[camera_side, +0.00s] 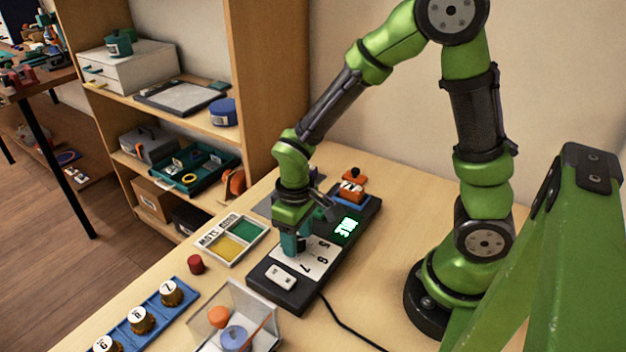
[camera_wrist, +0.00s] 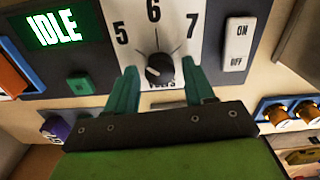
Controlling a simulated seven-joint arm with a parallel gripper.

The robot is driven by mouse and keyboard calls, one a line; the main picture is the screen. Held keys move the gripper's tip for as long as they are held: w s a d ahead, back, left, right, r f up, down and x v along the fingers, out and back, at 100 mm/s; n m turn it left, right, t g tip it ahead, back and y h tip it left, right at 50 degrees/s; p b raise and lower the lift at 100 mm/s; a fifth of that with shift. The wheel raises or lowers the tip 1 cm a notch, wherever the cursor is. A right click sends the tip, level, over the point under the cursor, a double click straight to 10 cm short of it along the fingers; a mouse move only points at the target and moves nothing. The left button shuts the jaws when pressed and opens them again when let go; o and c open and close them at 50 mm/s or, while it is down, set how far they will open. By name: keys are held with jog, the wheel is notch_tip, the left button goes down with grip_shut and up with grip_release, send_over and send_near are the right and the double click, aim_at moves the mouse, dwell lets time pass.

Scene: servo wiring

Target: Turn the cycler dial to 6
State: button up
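The cycler is a dark box with a white dial plate (camera_side: 318,262) marked 5, 6 and 7. In the wrist view, its black dial knob (camera_wrist: 159,69) sits below the 6 (camera_wrist: 153,10), between the 5 and the 7. A pale mark shows on the knob's left part; I cannot tell exactly where it points. My gripper (camera_side: 291,250) is over the dial, pointing down. In the wrist view its two teal fingers are apart, one on each side of the knob, with visible gaps. In the side view the gripper hides the knob.
The cycler's green display (camera_side: 346,227) reads IDLE. A white ON/OFF switch (camera_side: 281,277) is at the box's near end. An orange device (camera_side: 352,186) stands at its far end. A mats tray (camera_side: 234,240), red cylinder (camera_side: 196,264), clear bin (camera_side: 262,322) and blue knob rack (camera_side: 121,340) lie nearby.

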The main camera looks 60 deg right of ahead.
jog(key=c, duration=0.9)
jog(key=shift+o, duration=0.2)
jog(key=shift+m, duration=0.4)
jog(key=m, duration=0.4)
jog(key=shift+m, duration=0.3)
jog(key=m, duration=0.4)
jog(key=shift+m, duration=0.3)
jog(key=o, duration=1)
jog(key=shift+o, duration=0.2)
